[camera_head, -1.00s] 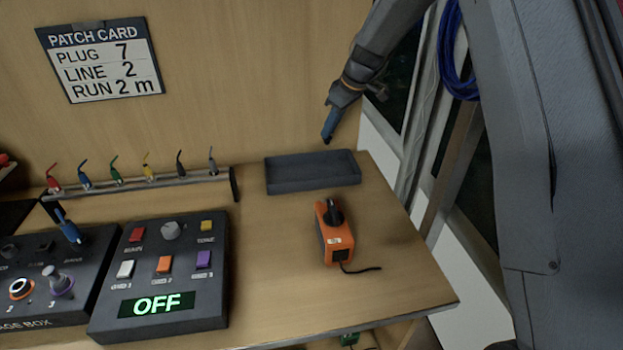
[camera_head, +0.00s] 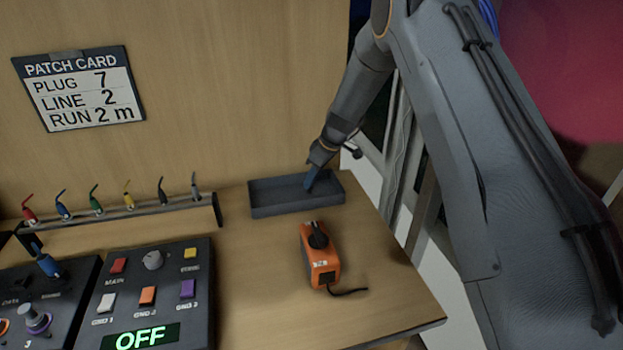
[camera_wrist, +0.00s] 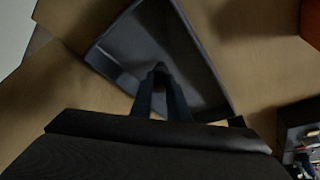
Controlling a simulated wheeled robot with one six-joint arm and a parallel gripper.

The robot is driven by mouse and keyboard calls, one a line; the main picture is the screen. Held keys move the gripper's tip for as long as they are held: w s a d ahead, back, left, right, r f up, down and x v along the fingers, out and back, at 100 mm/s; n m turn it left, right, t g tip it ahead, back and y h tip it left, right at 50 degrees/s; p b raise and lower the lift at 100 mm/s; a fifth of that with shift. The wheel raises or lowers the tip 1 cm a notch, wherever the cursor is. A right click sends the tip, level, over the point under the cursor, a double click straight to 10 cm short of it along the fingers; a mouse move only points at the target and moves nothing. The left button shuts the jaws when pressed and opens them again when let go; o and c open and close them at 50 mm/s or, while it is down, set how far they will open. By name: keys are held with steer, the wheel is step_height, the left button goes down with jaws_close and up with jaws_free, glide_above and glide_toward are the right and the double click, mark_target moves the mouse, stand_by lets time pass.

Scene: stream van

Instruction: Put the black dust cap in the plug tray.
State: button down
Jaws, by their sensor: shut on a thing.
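The plug tray (camera_head: 285,210) is a dark grey, shallow, open tray at the back right of the wooden bench. It also shows in the wrist view (camera_wrist: 108,66), below my gripper. My gripper (camera_head: 309,184) points down over the right part of the tray, its blue fingertips low at the opening. In the wrist view, my gripper (camera_wrist: 159,75) is shut on a small dark thing, which fits the black dust cap (camera_wrist: 159,70). The cap is mostly hidden by the fingers and cannot be made out in the head view. I cannot tell whether it touches the tray floor.
An orange box (camera_head: 320,262) with a black knob and a cable stands in front of the tray. A rack (camera_head: 140,217) of several coloured plugs is to the left. A control panel (camera_head: 150,295) reading OFF is at front left. The bench's right edge is close.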

steer(key=shift+f, duration=0.25)
steer(key=shift+f, duration=0.15)
steer(key=c, duration=1.7)
jaws_free()
steer(key=shift+r, duration=0.45)
steer(key=b+v, duration=0.4)
steer(key=v, duration=0.7)
steer(key=s+d+f+m+h, duration=0.1)
steer(key=s+d+m, duration=0.2)
steer(key=s, duration=0.9)
steer(key=s+d+m+g+h, duration=0.1)
steer(key=s+d+m, duration=0.3)
steer(key=s, duration=0.8)
steer(key=s+d+f+m+h, duration=0.1)
steer(key=s+d+m, duration=0.3)
steer(key=s, duration=0.8)
steer(key=shift+s+d+f+g+h, duration=0.15)
steer(key=shift+s+f+g+h, duration=0.05)
steer(key=shift+f+g+h, duration=0.1)
